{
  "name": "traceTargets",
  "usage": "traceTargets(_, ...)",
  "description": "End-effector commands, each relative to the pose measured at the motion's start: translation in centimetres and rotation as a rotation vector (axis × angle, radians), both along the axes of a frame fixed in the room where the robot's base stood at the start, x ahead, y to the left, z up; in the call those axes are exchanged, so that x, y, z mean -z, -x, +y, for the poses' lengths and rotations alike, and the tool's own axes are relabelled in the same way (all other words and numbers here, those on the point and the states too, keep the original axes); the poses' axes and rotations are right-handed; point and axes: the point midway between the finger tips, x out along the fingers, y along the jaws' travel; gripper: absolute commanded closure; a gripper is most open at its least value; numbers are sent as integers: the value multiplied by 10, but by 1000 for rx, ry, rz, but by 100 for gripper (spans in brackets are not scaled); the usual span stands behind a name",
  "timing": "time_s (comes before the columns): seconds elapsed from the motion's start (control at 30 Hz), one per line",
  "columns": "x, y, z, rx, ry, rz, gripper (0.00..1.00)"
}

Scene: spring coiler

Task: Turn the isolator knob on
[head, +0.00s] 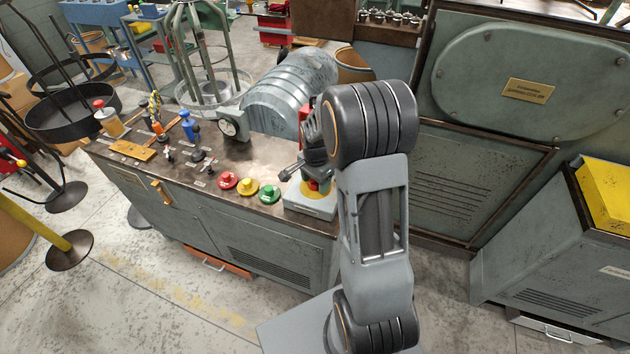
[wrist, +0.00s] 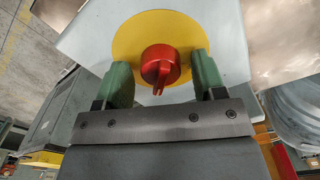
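The isolator is a light grey box (head: 308,204) at the right end of the console top in the head view. In the wrist view a round red knob (wrist: 160,64) with a slotted pointer sits on a yellow disc (wrist: 128,40) on the box's face. The pointer points toward my gripper's body, the bottom of the picture. My gripper (wrist: 160,60) has its two green fingers on either side of the knob, with a narrow gap showing at each side. It is open and holds nothing. In the head view my arm and gripper partly hide the knob.
Red (head: 228,180), yellow (head: 247,186) and green (head: 269,194) buttons stand left of the isolator on the console top (head: 215,190). A dial gauge (head: 233,124) and small levers stand behind them. A tall grey machine cabinet (head: 465,190) stands to the right.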

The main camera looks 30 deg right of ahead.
Motion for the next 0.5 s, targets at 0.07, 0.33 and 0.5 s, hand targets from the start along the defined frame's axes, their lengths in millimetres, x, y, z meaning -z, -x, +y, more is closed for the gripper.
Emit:
traceTargets(0.07, 0, 0, 0, -1, 0, 0, 33)
traceTargets(0.33, -4, -1, 0, -2, 0, -2, 33)
traceTargets(0.5, -27, -1, 0, -2, 2, -5, 33)
